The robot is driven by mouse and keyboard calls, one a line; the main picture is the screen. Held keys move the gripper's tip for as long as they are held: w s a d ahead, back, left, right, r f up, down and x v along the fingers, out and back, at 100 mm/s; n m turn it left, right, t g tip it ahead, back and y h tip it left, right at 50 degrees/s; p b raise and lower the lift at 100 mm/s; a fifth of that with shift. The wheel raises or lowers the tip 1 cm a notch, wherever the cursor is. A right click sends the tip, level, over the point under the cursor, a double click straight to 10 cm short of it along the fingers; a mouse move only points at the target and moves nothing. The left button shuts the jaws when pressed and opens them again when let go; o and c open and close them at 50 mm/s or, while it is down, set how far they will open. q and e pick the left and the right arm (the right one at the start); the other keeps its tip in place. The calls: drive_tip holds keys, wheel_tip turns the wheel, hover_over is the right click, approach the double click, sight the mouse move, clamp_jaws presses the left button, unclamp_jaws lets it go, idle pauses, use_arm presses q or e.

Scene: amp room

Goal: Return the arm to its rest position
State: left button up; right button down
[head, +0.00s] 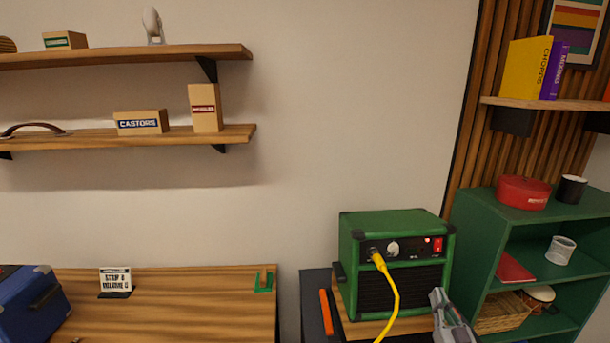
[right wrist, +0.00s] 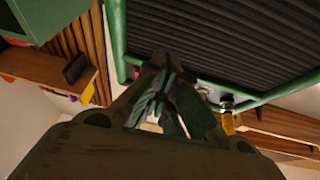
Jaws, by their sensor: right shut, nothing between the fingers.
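My right gripper (head: 441,300) shows at the bottom of the head view, just in front of the lower right of the green amp. It is shut and empty. In the right wrist view its closed fingers (right wrist: 160,68) point toward the amp's dark grille (right wrist: 215,35). The green amp (head: 350,228) stands on a wooden board on a dark surface. A yellow cable (head: 393,289) is plugged into the amp's panel at the left and hangs down in front of the grille. The red switch (head: 438,245) is at the panel's right end. My left gripper is not in view.
A green shelf unit (head: 474,225) with a red tin and a basket stands close right of the gripper. An orange stick (head: 326,312) lies left of the amp. A wooden bench (head: 200,300) with a blue case (head: 28,305) is at the left. Wall shelves hang above.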

drive_tip(key=s+a+f+g, duration=0.6)
drive_tip(key=a+f+g, duration=0.2)
drive_tip(key=f+g, duration=0.15)
drive_tip(key=s+a+f+n+g, duration=0.1)
drive_tip(key=s+a+g, duration=0.35)
drive_tip(key=s, duration=0.55)
drive_tip(key=s+a+f+n+g, duration=0.1)
drive_tip(key=s+a+f+g, duration=0.3)
drive_tip(key=s, duration=0.7)
drive_tip(key=s+d+f+g, duration=0.1)
drive_tip(key=d+f, duration=0.1)
drive_tip(key=f, duration=1.3)
drive_tip(key=d+f+g, duration=0.1)
drive_tip(key=d+f, duration=0.1)
drive_tip(key=f, duration=1.3)
drive_tip(key=s+d+f, duration=0.4)
drive_tip(key=s+f, duration=0.6)
drive_tip(key=s+d+f, duration=0.3)
drive_tip(key=s+f, duration=0.7)
drive_tip(key=s, duration=0.1)
drive_tip(key=shift+d+f+n+g+h, duration=0.15)
drive_tip(key=shift+d+n+g+h, duration=0.2)
drive_tip(key=shift+n+g+h, duration=0.05)
